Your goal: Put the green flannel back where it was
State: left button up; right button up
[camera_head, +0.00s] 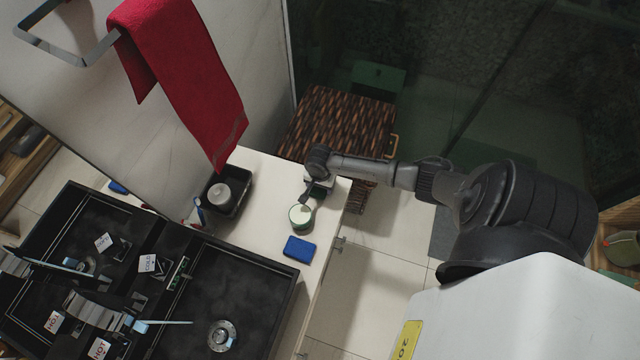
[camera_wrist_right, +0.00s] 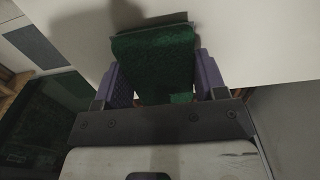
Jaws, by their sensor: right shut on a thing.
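The green flannel (camera_wrist_right: 155,58) fills the middle of the right wrist view, between the two purple finger pads of my right gripper (camera_wrist_right: 163,82). The gripper is shut on it. A pale surface lies behind the flannel, and I cannot tell whether the two touch. In the head view my right gripper (camera_head: 312,190) is over the far right end of the white counter (camera_head: 262,170). The flannel is mostly hidden or too small to make out there. My left gripper is not in view.
A round white-and-green jar (camera_head: 300,216) and a blue sponge (camera_head: 299,248) stand on the counter close to the right gripper. Black sinks (camera_head: 225,290) lie left. A red towel (camera_head: 185,70) hangs above. A woven basket (camera_head: 340,120) stands beyond.

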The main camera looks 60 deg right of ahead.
jog(key=shift+f, duration=0.1)
jog(key=o, duration=0.9)
notch_tip(320, 180, up, 12)
jog(key=p, duration=0.3)
jog(key=s+a+n+t, duration=0.1)
jog(key=s+a+n, duration=0.35)
jog(key=a, duration=0.25)
jog(key=s+a+n, duration=0.3)
jog(key=a+n, duration=0.2)
jog(key=a, duration=0.2)
jog(key=shift+s+a+r+n+t, duration=0.45)
jog(key=shift+s+a+r+n, duration=0.8)
jog(key=shift+r+n, duration=0.2)
jog(key=shift+s+a+r+n+t, duration=0.4)
jog(key=shift+s+a+r+n, duration=0.7)
jog(key=shift+s+r+n, duration=0.4)
jog(key=shift+s+a+r+n+t, duration=0.45)
jog(key=shift+s+a+r+n, duration=0.75)
jog(key=shift+n, duration=0.4)
jog(key=shift+w, duration=0.1)
